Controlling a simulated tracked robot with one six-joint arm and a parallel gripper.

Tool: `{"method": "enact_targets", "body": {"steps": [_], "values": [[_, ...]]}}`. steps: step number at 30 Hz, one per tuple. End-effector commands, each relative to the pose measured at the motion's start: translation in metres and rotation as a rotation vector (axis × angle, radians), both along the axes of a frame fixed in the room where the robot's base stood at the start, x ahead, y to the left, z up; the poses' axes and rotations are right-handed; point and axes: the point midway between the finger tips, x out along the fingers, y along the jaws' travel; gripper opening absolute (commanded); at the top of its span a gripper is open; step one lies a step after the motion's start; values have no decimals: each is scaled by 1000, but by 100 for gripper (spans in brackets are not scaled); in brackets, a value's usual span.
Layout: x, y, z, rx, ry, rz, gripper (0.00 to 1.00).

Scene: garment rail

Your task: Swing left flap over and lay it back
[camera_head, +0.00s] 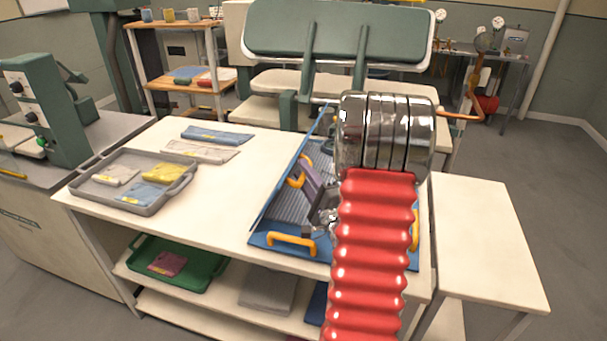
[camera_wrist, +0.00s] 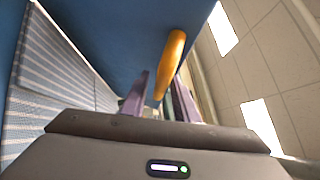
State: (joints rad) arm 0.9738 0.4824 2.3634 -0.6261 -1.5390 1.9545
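The blue folding board (camera_head: 335,252) lies on the white table with grey-blue striped fabric (camera_head: 283,208) on it. The left flap (camera_head: 264,205) is tilted up steeply, seen nearly edge-on, and also shows as a blue panel in the wrist view (camera_wrist: 115,35). An orange handle (camera_head: 296,176) is on the flap. My gripper (camera_wrist: 161,82) is at this handle, right of the flap in the head view. In the wrist view, its purple fingers are apart on either side of the orange handle (camera_wrist: 172,58), with a gap beside the left finger. My arm hides much of the board's right side.
Orange handles show at the board's front (camera_head: 291,241) and right edge (camera_head: 415,230). A grey tray (camera_head: 137,204) with folded cloths stands at the left. Folded blue (camera_head: 217,135) and beige (camera_head: 201,151) cloths lie behind. The table between tray and board is clear.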

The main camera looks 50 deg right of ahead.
Motion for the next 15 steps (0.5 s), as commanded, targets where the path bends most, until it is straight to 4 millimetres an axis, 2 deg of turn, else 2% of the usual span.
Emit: {"method": "enact_targets", "body": {"steps": [2,11,15], "values": [[0,0,0,0,0,0,21],[1,1,-1,1,1,2,0],[1,1,-1,1,2,3,0]]}}
